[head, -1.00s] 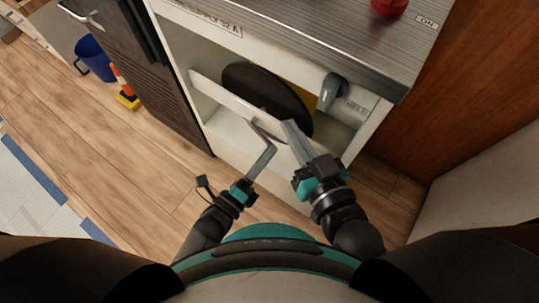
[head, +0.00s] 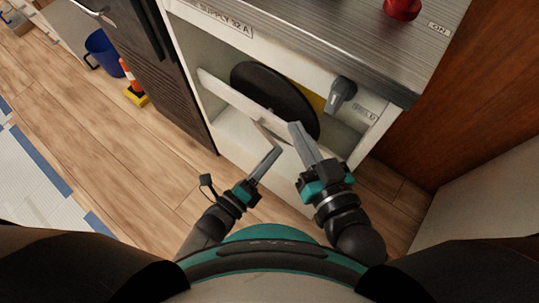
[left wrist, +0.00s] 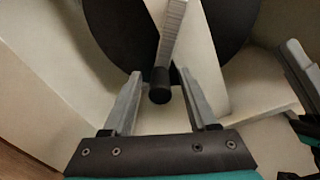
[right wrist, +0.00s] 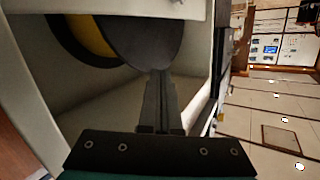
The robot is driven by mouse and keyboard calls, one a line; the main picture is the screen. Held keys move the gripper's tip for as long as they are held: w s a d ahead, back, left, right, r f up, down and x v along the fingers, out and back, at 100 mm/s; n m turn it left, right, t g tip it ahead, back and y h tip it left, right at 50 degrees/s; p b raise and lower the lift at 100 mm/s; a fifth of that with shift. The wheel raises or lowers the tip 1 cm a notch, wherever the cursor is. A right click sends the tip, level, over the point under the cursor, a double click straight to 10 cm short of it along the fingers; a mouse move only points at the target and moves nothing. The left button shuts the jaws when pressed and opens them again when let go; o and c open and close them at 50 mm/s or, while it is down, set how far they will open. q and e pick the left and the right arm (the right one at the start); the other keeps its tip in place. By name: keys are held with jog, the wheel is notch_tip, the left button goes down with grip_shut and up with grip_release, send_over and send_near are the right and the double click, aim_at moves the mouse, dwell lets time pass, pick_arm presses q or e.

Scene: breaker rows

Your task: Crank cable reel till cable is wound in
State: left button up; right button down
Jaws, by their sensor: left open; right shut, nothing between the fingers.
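The cable reel (head: 257,80) is a black disc inside the open white cabinet; it also fills the top of the left wrist view (left wrist: 110,30) and shows in the right wrist view (right wrist: 150,38). A grey crank arm (left wrist: 172,35) ends in a black knob (left wrist: 160,86). My left gripper (left wrist: 160,92) is open, with a finger on each side of the knob; contact cannot be told. Yellow cable (right wrist: 90,38) shows behind the disc. My right gripper (head: 294,127) is shut and empty in front of the reel's right side; its joined fingers point at the disc in the right wrist view (right wrist: 160,75).
A white bar (head: 225,88) crosses the cabinet in front of the reel. A grey rotary handle (head: 340,92) sits on the right of the cabinet front. A red button (head: 402,9) is on the metal top.

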pick_arm(q)
jog(key=v, duration=1.5)
jog(key=shift+p, duration=0.45)
pick_arm(e)
jog(key=shift+w+d+f+g+h, duration=0.3)
jog(key=shift+d+f+g, duration=0.25)
jog(key=shift+g, duration=0.45)
